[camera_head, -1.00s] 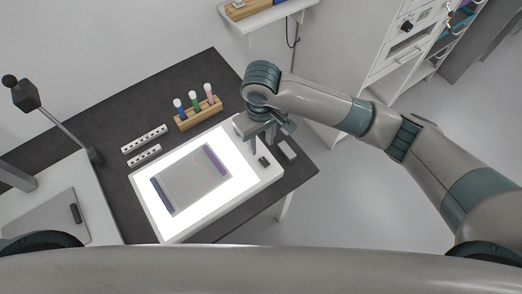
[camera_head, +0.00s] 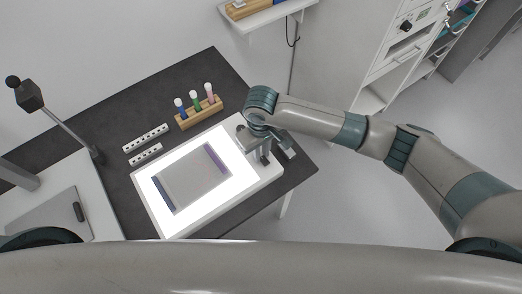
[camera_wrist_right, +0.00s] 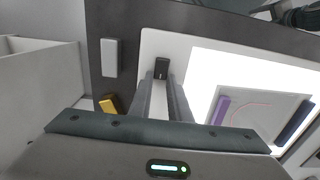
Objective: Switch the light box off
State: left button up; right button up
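The light box (camera_head: 151,207) lies on the dark table, its panel glowing bright white. A grey sheet (camera_head: 190,180) with a purple and a dark blue edge strip lies on the panel. The black switch (camera_wrist_right: 161,68) sits on the box's white border, beside the lit area. My right gripper (camera_head: 265,157) points down over that border and mostly hides the switch in the head view. In the right wrist view its two fingers (camera_wrist_right: 162,84) stand apart with a narrow gap, and the switch shows between and just beyond their tips. Contact cannot be told. My left gripper is not in view.
A wooden rack (camera_head: 201,115) with coloured, white-topped tools stands behind the box. Two white strips with dark holes (camera_head: 146,137) lie to its left. A small white block (camera_wrist_right: 110,57) and a yellow block (camera_wrist_right: 108,104) show near the table edge.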

jog(key=shift+s+d+r+t+y+p, duration=0.3)
jog(key=shift+t+y+p, duration=0.3)
jog(key=shift+p, duration=0.55)
grip_shut()
jog(key=shift+s+f+t+y+p, duration=0.1)
jog(key=shift+s+t+y+p, duration=0.1)
jog(key=shift+t+y+p, duration=0.3)
jog(key=shift+s+d+t, duration=0.1)
jog(key=shift+t, duration=0.6)
jog(key=shift+y, duration=0.3)
jog(key=o, duration=0.9)
grip_release()
jog(key=shift+c, duration=0.2)
jog(key=b+v, duration=0.2)
jog(key=v, duration=1.5)
jog(key=shift+r, duration=0.2)
jog(key=shift+s, duration=0.1)
